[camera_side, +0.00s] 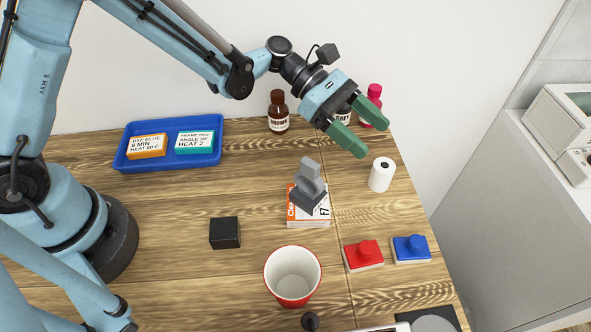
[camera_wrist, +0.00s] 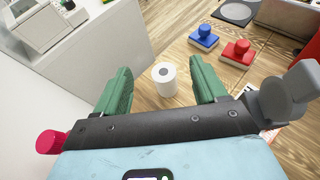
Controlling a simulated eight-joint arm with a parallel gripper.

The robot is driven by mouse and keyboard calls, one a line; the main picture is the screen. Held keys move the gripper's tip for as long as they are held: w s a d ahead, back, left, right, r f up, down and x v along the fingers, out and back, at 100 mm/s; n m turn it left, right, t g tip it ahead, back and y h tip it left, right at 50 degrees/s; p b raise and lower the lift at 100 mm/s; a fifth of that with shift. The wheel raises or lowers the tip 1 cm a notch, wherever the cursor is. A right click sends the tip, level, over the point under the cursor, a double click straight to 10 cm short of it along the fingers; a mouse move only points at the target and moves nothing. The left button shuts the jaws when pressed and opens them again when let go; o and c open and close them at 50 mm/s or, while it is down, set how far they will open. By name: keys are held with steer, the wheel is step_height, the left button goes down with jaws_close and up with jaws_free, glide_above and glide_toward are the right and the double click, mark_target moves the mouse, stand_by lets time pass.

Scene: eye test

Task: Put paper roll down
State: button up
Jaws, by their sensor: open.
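The white paper roll (camera_side: 381,174) stands upright on the wooden table, near its right edge. It also shows in the wrist view (camera_wrist: 164,79), standing beyond and between my two green fingers. My gripper (camera_side: 365,130) is open and empty, above and behind the roll in the side view, apart from it. In the wrist view my gripper (camera_wrist: 158,90) has a wide gap between its fingers.
A grey stand (camera_side: 309,184) on an orange-and-white box (camera_side: 307,217) is left of the roll. Red (camera_side: 363,255) and blue (camera_side: 411,248) knobbed blocks lie in front. Bottles, including a brown one (camera_side: 278,112), stand behind. A red-rimmed cup (camera_side: 292,276), black cube (camera_side: 224,233) and blue tray (camera_side: 168,158) are farther left.

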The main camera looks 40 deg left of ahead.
steer(key=s+a+r+m+t+y, duration=0.2)
steer(key=a+r+m+y, duration=0.1)
steer(key=a, duration=0.3)
steer(key=s+a+r+m+t+y, duration=0.2)
steer(key=a+r+m+y, duration=0.1)
steer(key=a+m+y, duration=0.1)
steer(key=a+m, duration=0.1)
steer(key=a, duration=0.1)
steer(key=shift+s+a+m, duration=0.35)
steer(key=shift+s+m, duration=0.05)
steer(key=s+a+m+t+y, duration=0.1)
steer(key=s+a+m+y, duration=0.1)
steer(key=a+m, duration=0.1)
steer(key=s+a+m+t+y, duration=0.1)
steer(key=s+a+m+y, duration=0.1)
steer(key=a, duration=0.3)
steer(key=s+a+m+y, duration=0.2)
steer(key=s+a+m, duration=0.1)
steer(key=a+m, duration=0.1)
steer(key=shift+s+a+f+m+t+y, duration=0.1)
steer(key=shift+s+a+m+t+y, duration=0.2)
steer(key=shift+s+t, duration=0.1)
steer(key=shift+w, duration=0.1)
